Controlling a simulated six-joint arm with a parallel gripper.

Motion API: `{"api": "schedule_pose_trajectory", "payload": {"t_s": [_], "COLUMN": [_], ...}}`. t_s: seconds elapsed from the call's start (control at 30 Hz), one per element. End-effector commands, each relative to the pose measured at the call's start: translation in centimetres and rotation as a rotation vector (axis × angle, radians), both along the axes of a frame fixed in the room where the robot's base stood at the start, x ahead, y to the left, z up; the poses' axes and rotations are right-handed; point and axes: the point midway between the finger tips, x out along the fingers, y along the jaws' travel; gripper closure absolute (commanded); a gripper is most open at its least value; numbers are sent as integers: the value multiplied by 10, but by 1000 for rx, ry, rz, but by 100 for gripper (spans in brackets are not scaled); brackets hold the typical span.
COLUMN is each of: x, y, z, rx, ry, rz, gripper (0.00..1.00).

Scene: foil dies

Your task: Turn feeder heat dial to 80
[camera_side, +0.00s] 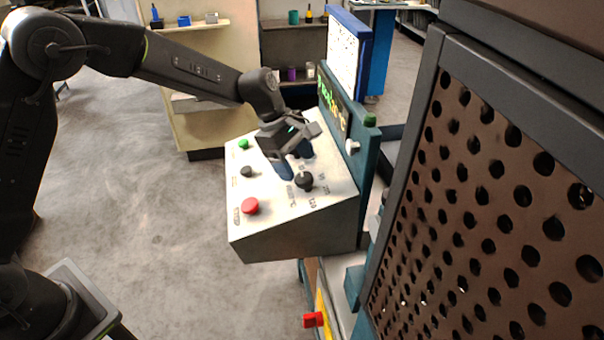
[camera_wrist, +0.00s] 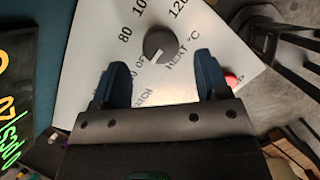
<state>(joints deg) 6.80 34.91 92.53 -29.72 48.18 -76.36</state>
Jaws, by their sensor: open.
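The heat dial (camera_side: 304,181) is a round black knob on the sloped white top of the control box. In the wrist view the dial (camera_wrist: 160,43) lies just beyond and between my fingertips, with HEAT °C printed beside it. Its pale mark points down and left, away from the 80 at the upper left; the number at the mark is partly hidden. My gripper (camera_wrist: 158,63) is open, with a blue finger on each side and nothing between them. In the side view my gripper (camera_side: 294,162) is just behind and left of the dial, low over the panel.
A red button (camera_side: 250,206), a small black knob (camera_side: 246,171) and a green button (camera_side: 244,144) sit on the panel's left part. A display with lit text (camera_side: 331,103) stands behind it. A brown perforated guard (camera_side: 500,200) rises at the right.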

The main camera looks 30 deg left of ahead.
Motion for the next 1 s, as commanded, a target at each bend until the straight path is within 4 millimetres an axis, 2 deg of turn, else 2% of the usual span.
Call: {"api": "schedule_pose_trajectory", "payload": {"t_s": [0.1, 0.23, 0.63, 1.0], "x": [1, 3, 3, 3], "y": [-8, -13, -15, -15], "z": [-18, -30, -36, -36], "rx": [0, 0, 0, 0], "ry": [2, 0, 0, 0], "rz": [-2, -2, -1, -1], "gripper": [31, 31, 31, 67]}}
